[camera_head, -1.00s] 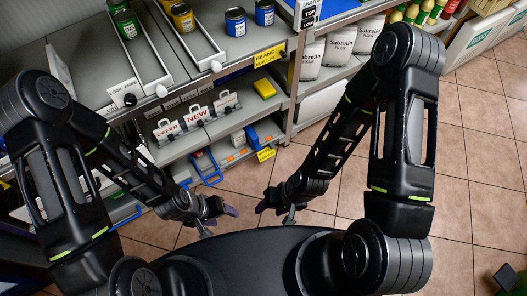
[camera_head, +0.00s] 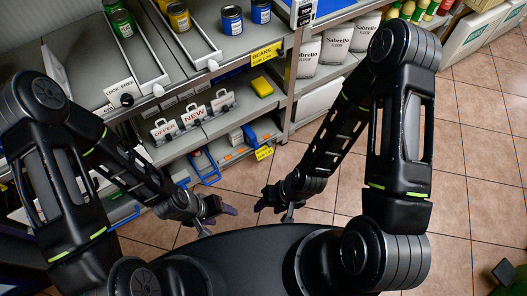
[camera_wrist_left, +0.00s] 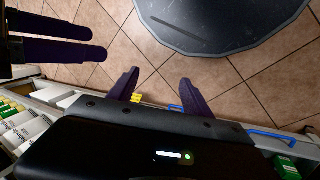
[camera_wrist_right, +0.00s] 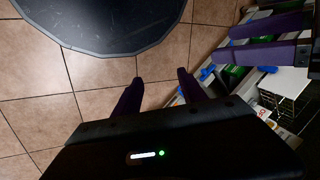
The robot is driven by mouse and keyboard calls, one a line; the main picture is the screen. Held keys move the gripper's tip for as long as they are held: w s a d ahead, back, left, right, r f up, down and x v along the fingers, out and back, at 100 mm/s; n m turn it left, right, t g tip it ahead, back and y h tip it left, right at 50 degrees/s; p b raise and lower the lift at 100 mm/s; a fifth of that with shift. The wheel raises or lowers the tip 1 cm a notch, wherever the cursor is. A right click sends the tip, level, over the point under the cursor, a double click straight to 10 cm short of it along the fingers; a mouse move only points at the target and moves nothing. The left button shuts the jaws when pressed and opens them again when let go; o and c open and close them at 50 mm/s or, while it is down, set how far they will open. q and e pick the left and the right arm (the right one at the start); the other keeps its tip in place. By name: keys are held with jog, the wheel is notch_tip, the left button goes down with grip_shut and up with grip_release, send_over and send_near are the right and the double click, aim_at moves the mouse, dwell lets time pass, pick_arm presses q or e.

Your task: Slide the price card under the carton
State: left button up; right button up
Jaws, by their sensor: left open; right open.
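I cannot single out the price card or the carton with certainty. Candidate cards are a yellow BEANS label (camera_head: 266,54) on the shelf edge and white cards reading OFFER (camera_head: 164,130) and NEW (camera_head: 194,116) in clip stands on the shelf below. My left gripper (camera_head: 221,214) is open and empty over the floor in front of the shelves; its fingers show apart in the left wrist view (camera_wrist_left: 160,88). My right gripper (camera_head: 270,202) is open and empty, facing it a short gap away; its fingers show apart in the right wrist view (camera_wrist_right: 160,86).
The shelf unit's upper board (camera_head: 248,42) holds green, yellow and blue cans in lanes. A yellow block (camera_head: 262,87) lies on the lower shelf. White Sabrello flour bags (camera_head: 335,42) stand to the right. Tiled floor (camera_head: 466,150) is open at right.

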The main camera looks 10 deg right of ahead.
jog(key=w+f+b, duration=0.3)
jog(key=w+d+f+t+b, duration=0.1)
jog(key=w+f+b, duration=0.1)
jog(key=f+b, duration=0.1)
jog(key=w+f+t+b, duration=0.1)
jog(key=w+f+b, duration=0.2)
jog(key=f, duration=0.2)
jog(key=shift+w+d+f+n, duration=0.1)
jog(key=shift+w+d+n, duration=0.05)
jog(key=shift+w+n, duration=0.2)
jog(key=shift+c, duration=0.3)
jog(key=n+t+b, duration=0.6)
jog(key=t+b, duration=0.4)
jog(key=b, duration=2)
send_near(271, 146)
pick_arm(q)
jog(key=w+a+f, duration=0.1)
jog(key=f, duration=1.8)
jog(key=w+f+t, duration=0.1)
jog(key=w+f, duration=0.1)
jog(key=f, duration=1.7)
jog(key=shift+w+a+f+n, duration=0.25)
jog(key=shift+a+f+n, duration=0.05)
jog(key=shift+a+f, duration=0.1)
pick_arm(e)
jog(key=shift+w+d+f+m+y, duration=0.15)
jog(key=shift+w+m+y, duration=0.1)
jog(key=shift+w+y, duration=0.25)
